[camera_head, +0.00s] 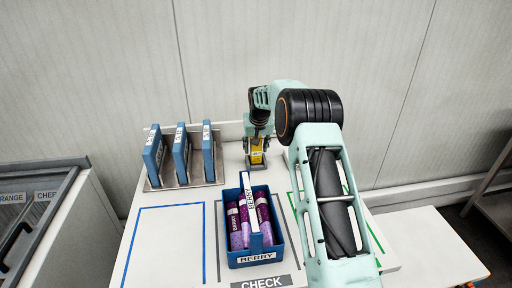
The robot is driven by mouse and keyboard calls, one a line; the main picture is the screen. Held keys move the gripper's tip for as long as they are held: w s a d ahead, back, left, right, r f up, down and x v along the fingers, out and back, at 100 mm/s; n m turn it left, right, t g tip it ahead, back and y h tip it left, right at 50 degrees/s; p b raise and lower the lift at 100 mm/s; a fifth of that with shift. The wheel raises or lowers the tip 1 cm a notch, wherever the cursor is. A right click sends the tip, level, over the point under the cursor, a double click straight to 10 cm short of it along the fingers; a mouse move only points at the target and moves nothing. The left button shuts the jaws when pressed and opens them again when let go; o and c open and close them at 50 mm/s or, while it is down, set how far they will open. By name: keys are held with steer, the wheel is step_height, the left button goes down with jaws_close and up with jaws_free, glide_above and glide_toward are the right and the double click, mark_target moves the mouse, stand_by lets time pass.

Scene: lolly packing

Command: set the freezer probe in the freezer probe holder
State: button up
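A small yellow block, which I take to be the freezer probe (257,151), is at the back of the white table, right of the rack of blue panels. My gripper (257,144) points down over it, with dark fingers on both sides of the yellow body. At this size I cannot tell whether the fingers press on it or stand just apart. A small grey metal piece, apparently the freezer probe holder (256,166), shows right below the yellow body. The probe looks upright in or just above it; the seating is too small to make out.
A blue BERRY carton (240,246) with purple lollies and a raised handle stands in front, behind a CHECK label (262,282). A metal rack (166,184) holds blue panels at the back left. The blue-outlined area (165,245) is clear. A grey freezer (85,215) is at left.

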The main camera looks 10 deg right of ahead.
steer(key=shift+o, duration=0.3)
steer(key=shift+r, duration=0.1)
steer(key=shift+r, duration=0.2)
steer(key=b+v, duration=0.1)
steer(key=v, duration=1)
steer(key=shift+s+r, duration=0.15)
steer(key=shift+r, duration=0.2)
steer(key=shift+b, duration=0.3)
